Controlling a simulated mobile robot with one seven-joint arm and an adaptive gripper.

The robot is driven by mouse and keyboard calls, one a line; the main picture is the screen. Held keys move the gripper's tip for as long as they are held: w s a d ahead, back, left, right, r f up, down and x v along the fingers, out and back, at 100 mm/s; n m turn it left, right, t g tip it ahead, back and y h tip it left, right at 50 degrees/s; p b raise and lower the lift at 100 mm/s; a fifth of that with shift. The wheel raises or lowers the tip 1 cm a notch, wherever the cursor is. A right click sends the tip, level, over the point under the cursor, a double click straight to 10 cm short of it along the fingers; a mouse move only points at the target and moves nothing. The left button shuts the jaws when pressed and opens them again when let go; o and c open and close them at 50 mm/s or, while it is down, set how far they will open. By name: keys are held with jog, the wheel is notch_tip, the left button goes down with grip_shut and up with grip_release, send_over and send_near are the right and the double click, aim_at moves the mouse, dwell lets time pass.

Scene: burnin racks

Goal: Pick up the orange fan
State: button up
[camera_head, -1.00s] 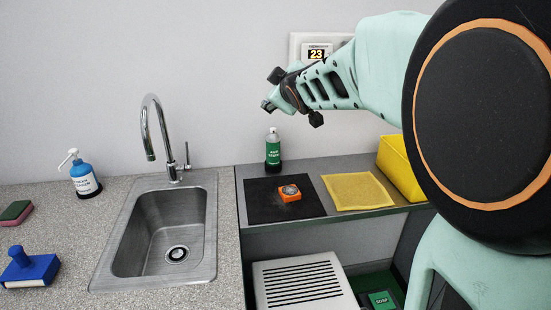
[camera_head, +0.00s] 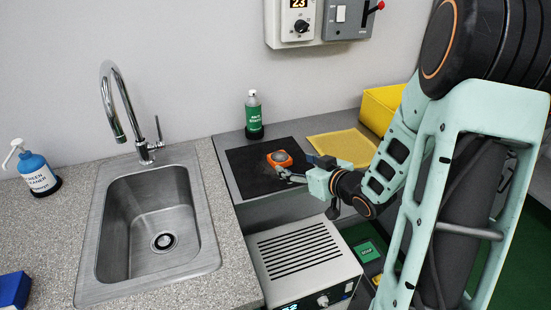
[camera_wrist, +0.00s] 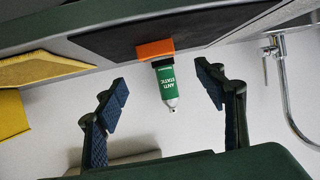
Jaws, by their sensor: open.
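The orange fan (camera_head: 279,158) is a small square block with a dark round top, lying on the black mat (camera_head: 246,177) on the grey shelf. In the wrist view the fan (camera_wrist: 154,50) shows its orange side at the mat's edge, beyond the fingers and roughly between them. My gripper (camera_head: 298,177) is close to the fan on its right front side in the head view. In the wrist view my gripper (camera_wrist: 162,97) has its two dark blue finger pads wide apart with nothing between them. I cannot tell whether a fingertip touches the fan.
A green-labelled antistatic bottle (camera_head: 254,115) stands behind the mat. A yellow mesh mat (camera_head: 342,147) and yellow bin (camera_head: 384,106) lie to the right. A sink (camera_head: 150,235) with a tall faucet (camera_head: 115,105) is to the left. A white vented unit (camera_head: 305,262) sits below the shelf front.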

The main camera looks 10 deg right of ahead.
aim_at(280, 157)
jog(key=shift+a+f, duration=0.2)
jog(key=x, duration=0.4)
jog(key=shift+w+f, duration=0.15)
jog(key=shift+w, duration=0.15)
jog(key=x, duration=0.5)
jog(key=shift+w+d, duration=0.1)
jog(key=shift+w, duration=0.3)
jog(key=c, duration=1.2)
jog(key=shift+c, duration=0.2)
